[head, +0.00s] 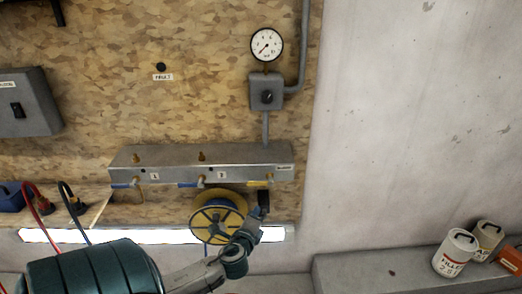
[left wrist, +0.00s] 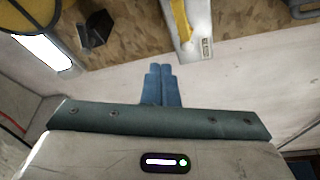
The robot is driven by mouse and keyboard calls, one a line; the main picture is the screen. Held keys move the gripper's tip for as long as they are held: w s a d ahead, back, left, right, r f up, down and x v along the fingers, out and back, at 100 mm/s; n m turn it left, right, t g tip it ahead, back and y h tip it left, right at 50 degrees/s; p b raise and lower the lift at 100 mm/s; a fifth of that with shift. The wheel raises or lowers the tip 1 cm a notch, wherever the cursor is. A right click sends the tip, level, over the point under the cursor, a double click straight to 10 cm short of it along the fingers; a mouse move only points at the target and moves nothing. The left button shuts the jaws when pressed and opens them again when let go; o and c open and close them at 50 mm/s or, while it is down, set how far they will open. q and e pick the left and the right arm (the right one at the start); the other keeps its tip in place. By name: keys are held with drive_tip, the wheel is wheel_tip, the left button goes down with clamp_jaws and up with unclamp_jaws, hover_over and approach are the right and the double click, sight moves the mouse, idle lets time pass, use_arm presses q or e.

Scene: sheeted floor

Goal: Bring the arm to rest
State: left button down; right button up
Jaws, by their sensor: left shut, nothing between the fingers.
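My left arm comes in from the lower left of the head view, with teal and grey links. Its gripper (head: 264,200) is at the arm's far end, just below the right end of the grey metal manifold box (head: 215,160). In the left wrist view the two blue fingers (left wrist: 161,84) lie side by side, shut, with nothing between them. The manifold's end with a yellow handle (left wrist: 182,22) shows ahead of them, apart from the fingertips. My right gripper is in neither view.
A yellow-and-blue reel (head: 215,216) is just left of the gripper. A gauge (head: 267,45) and switch box (head: 266,92) are above on the chipboard. Cans (head: 455,252) stand on a grey ledge (head: 385,268) at lower right. The pale wall at right is clear.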

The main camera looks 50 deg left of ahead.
use_arm(q)
drive_tip(key=s+d+f+n+g+h, duration=0.15)
drive_tip(key=s+f+n+g, duration=0.4)
drive_tip(key=f, duration=1.25)
drive_tip(key=s+a+f+n+g+h, duration=0.15)
drive_tip(key=s+f, duration=0.65)
drive_tip(key=f, duration=1)
drive_tip(key=s+d+f+n+g+h, duration=0.1)
drive_tip(key=s+d+f+n+g, duration=0.1)
drive_tip(key=s+d+f, duration=0.3)
drive_tip(key=s+d+f+n+g+h, duration=0.2)
drive_tip(key=s+d+f+n, duration=0.2)
drive_tip(key=s, duration=0.8)
drive_tip(key=s+d+f+n+g+h, duration=0.1)
drive_tip(key=s+d+f+n, duration=0.2)
drive_tip(key=s+d+f, duration=0.5)
wheel_tip(320, 180, down, 3)
drive_tip(key=shift+s+d+r+g+h, duration=0.1)
drive_tip(key=shift+s+d+g+h, duration=0.2)
drive_tip(key=shift+s, duration=0.5)
drive_tip(key=shift+s+a, duration=0.1)
drive_tip(key=shift+a, duration=0.05)
